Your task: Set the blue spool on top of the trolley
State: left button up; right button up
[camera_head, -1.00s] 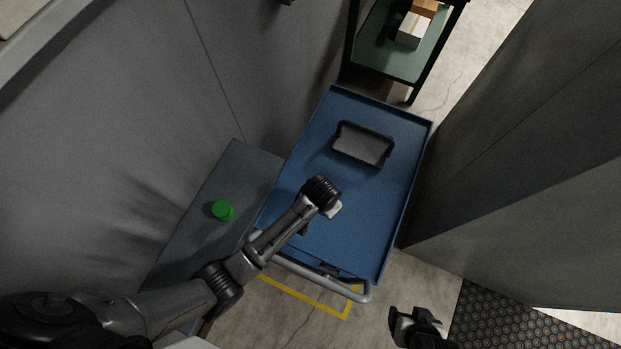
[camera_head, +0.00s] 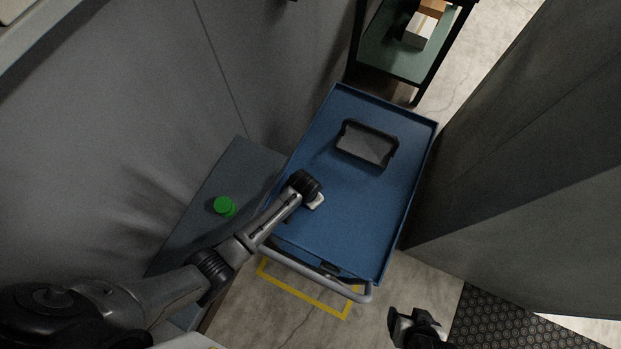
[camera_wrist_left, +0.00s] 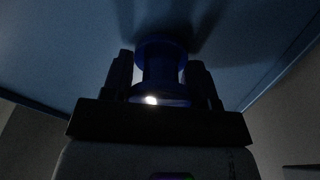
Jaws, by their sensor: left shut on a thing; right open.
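The blue trolley (camera_head: 352,215) has a flat top with a low rim and a grey push handle at its near end. My left arm reaches over the trolley's near left part, and its fingers are hidden under the wrist in the head view. In the left wrist view my left gripper (camera_wrist_left: 160,85) is shut on the blue spool (camera_wrist_left: 160,60), with a finger on each side. The blue trolley top fills the background close beyond the spool; I cannot tell whether they touch. My right gripper (camera_head: 403,317) is open and empty over the floor at the lower right.
A black-framed grey bin (camera_head: 366,146) stands on the trolley's far half. A green round object (camera_head: 224,206) sits on a grey bench (camera_head: 240,165) left of the trolley. A shelf with boxes (camera_head: 421,30) is behind. Grey panels flank both sides.

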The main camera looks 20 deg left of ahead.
pick_arm(q)
jog(key=shift+f, duration=0.1)
jog(key=o, duration=1)
jog(key=shift+r, duration=0.45)
jog(key=r, duration=0.3)
jog(key=s+r+p, duration=0.1)
jog(key=r, duration=0.2)
jog(key=r+p, duration=0.1)
jog(key=r, duration=0.2)
jog(key=shift+s+a+r, duration=0.15)
jog(key=shift+a+r, duration=0.05)
jog(key=shift+a, duration=0.1)
jog(key=shift+s+a+r, duration=0.1)
jog(key=shift+s+r, duration=0.05)
jog(key=shift+r, duration=0.75)
